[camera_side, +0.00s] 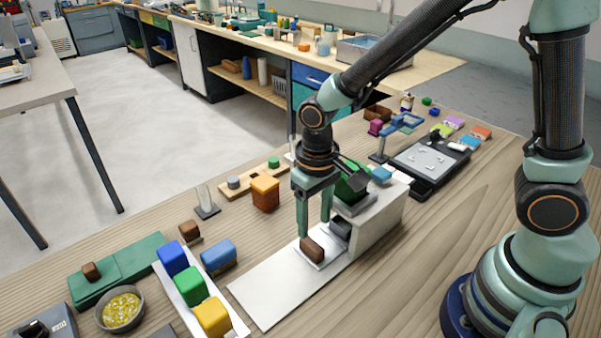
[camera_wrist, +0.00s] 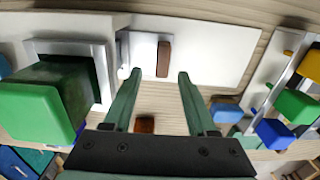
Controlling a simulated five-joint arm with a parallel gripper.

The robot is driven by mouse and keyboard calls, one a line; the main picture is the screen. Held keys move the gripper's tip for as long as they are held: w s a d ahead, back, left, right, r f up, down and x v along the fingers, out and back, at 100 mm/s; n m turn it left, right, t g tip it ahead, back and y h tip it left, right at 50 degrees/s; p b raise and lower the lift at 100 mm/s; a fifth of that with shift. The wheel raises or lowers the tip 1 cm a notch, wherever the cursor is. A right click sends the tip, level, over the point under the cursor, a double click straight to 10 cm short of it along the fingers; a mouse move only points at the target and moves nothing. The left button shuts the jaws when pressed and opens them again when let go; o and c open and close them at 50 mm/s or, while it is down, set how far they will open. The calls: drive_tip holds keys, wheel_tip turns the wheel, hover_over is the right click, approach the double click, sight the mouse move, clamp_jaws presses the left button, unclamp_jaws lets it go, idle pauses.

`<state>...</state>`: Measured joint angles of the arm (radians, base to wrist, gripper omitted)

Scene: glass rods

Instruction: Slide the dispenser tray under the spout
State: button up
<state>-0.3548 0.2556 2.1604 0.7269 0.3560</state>
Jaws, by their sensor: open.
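The dispenser tray (camera_side: 328,262) is a small white plate with a brown block-shaped handle (camera_side: 312,249). It sits on a long white base strip (camera_side: 275,292), close to the white dispenser (camera_side: 375,222). A dark spout-like part (camera_side: 340,228) is on the dispenser's front, beside the tray. My gripper (camera_side: 314,233) is open and points down just over the tray. In the wrist view, the brown handle (camera_wrist: 164,58) lies between the fingertips of my gripper (camera_wrist: 159,74), with a gap on both sides. I cannot tell whether the fingertips reach down beside it.
A green block (camera_wrist: 40,105) is on the dispenser at left in the wrist view. An orange block (camera_side: 265,193) stands behind the strip. A white rack (camera_side: 240,325) with blue, green and yellow blocks is at front left. The strip's left part is clear.

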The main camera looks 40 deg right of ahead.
drive_tip(key=shift+r, duration=2.55)
drive_tip(key=w+d+r+t, duration=0.3)
drive_tip(key=d+r, duration=0.1)
drive_tip(key=r, duration=0.2)
drive_tip(key=s+d+r+t, duration=0.2)
drive_tip(key=s+d+r, duration=0.3)
drive_tip(key=s+d, duration=0.2)
drive_tip(key=shift+d+r+t, duration=0.25)
drive_tip(key=shift+d+t, duration=0.05)
drive_tip(key=shift+d, duration=0.2)
